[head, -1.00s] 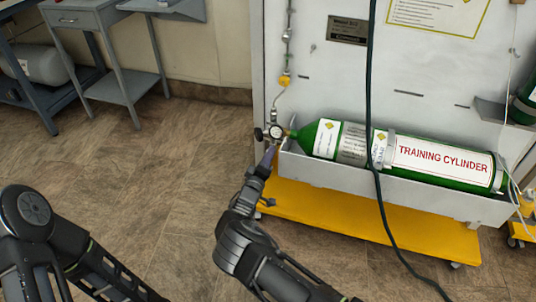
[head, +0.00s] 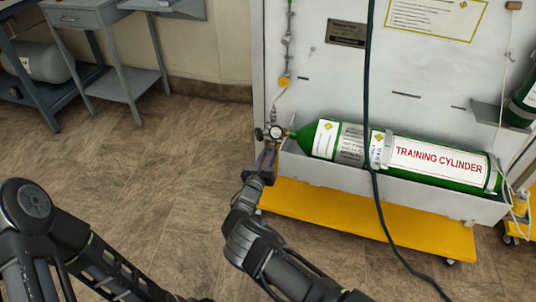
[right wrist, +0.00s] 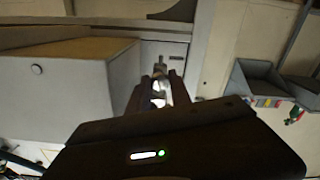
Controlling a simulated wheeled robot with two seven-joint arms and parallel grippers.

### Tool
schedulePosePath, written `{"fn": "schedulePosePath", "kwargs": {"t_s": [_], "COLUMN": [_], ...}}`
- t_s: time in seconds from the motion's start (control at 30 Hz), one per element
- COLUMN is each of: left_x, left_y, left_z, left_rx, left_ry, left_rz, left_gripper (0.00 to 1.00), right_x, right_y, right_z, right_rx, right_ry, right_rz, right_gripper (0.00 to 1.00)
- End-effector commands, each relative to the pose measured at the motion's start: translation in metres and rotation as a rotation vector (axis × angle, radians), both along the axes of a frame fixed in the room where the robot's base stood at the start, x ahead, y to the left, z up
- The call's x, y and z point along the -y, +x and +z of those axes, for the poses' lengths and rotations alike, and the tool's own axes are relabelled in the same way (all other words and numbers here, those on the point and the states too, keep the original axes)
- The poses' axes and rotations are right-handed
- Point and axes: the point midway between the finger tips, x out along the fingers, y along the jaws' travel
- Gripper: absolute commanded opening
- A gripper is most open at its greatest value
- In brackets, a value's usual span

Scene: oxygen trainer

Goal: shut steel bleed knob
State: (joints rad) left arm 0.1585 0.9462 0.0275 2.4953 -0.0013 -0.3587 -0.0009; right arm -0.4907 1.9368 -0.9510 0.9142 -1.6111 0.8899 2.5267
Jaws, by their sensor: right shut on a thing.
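A green cylinder labelled TRAINING CYLINDER (head: 437,161) lies in a grey tray with its neck to the left. A small regulator with a round gauge (head: 277,132) sits at its neck. My right gripper (head: 266,152) reaches up from below to just under the regulator. In the right wrist view its fingers (right wrist: 160,93) are closed around a small shiny steel piece (right wrist: 161,88), which looks like the steel bleed knob. The fingers hide most of the knob, and its turn position cannot be told. My left arm shows at lower left, but its gripper is out of view.
The tray (head: 430,203) stands above a yellow wheeled base (head: 385,222) against a white panel (head: 420,75). A dark hose (head: 371,110) hangs in front of the cylinder. A grey side table (head: 95,20) stands at upper left. The floor between is clear.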

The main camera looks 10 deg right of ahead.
Motion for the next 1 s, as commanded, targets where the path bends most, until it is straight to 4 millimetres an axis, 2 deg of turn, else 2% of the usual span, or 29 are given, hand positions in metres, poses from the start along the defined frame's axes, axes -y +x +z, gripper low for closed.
{"fn": "schedulePosePath", "kwargs": {"t_s": [0.57, 0.6, 0.87, 1.0], "left_x": [0.0001, 0.0001, 0.0000, 0.0000], "left_y": [0.0000, 0.0000, 0.0000, 0.0000], "left_z": [0.0021, 0.0021, 0.0020, 0.0022], "left_rx": [0.000, 0.000, 0.000, 0.000], "left_ry": [0.000, 0.000, 0.000, 0.000], "left_rz": [0.000, 0.000, 0.000, 0.000], "left_gripper": [0.46, 0.46, 0.46, 0.46], "right_x": [-0.0003, -0.0003, -0.0002, -0.0001], "right_y": [-0.0006, -0.0006, -0.0002, -0.0001], "right_z": [-0.0019, -0.0019, -0.0009, -0.0005], "right_rx": [0.026, 0.026, 0.027, 0.026], "right_ry": [0.046, 0.046, 0.045, 0.044], "right_rz": [0.000, 0.000, 0.001, 0.000], "right_gripper": [0.00, 0.25, 0.46, 0.46]}}
